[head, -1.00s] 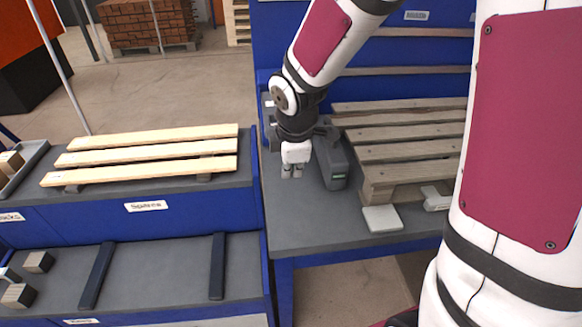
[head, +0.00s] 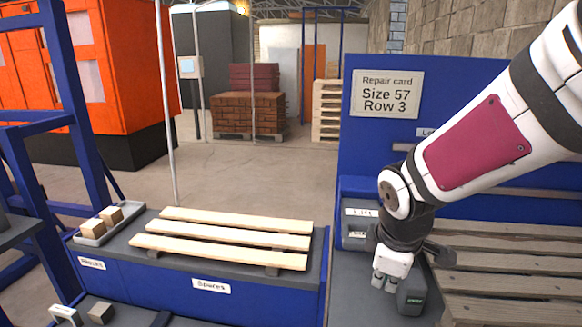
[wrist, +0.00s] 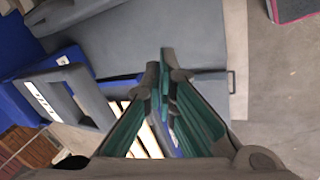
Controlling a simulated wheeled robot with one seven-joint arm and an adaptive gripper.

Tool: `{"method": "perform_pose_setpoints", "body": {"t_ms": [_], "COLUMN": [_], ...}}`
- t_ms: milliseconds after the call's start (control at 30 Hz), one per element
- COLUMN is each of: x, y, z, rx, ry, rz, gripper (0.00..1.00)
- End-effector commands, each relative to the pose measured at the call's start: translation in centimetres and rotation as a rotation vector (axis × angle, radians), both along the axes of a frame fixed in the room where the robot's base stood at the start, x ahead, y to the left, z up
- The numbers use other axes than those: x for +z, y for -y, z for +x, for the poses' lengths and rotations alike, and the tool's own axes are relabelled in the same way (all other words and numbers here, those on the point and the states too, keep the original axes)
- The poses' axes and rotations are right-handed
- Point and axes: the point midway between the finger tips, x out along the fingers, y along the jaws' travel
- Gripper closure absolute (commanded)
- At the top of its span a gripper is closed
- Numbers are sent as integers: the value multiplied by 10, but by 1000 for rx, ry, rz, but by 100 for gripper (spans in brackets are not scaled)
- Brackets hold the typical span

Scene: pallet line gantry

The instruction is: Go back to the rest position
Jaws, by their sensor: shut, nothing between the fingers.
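My gripper (wrist: 165,72) shows in the wrist view with its dark, teal-lined fingers closed together at the tips and nothing between them. In the head view the end of my arm is low on the right, above the grey bench and left of the weathered pallet (head: 505,284). A grey block with a green mark (head: 411,296) shows right beside it; I cannot tell whether they touch. No held object is in sight.
Pale slats (head: 222,239) lie on the Spares shelf at left, with wooden blocks in a grey tray (head: 93,236). A blue panel with a repair card (head: 387,95) reading Size 57, Row 3 stands behind the arm. Open floor (head: 270,172) lies beyond, before the brick stack (head: 248,113).

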Motion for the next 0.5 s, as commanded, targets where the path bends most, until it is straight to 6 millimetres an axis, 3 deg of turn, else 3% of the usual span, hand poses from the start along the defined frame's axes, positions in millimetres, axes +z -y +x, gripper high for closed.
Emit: {"method": "perform_pose_setpoints", "body": {"t_ms": [33, 200, 500], "x": [21, 65, 110], "y": [3, 12, 11], "z": [-15, -67, -159], "rx": [-82, -367, -805], "ry": [24, 70, 117], "rz": [18, 110, 324], "gripper": [100, 100, 100]}}
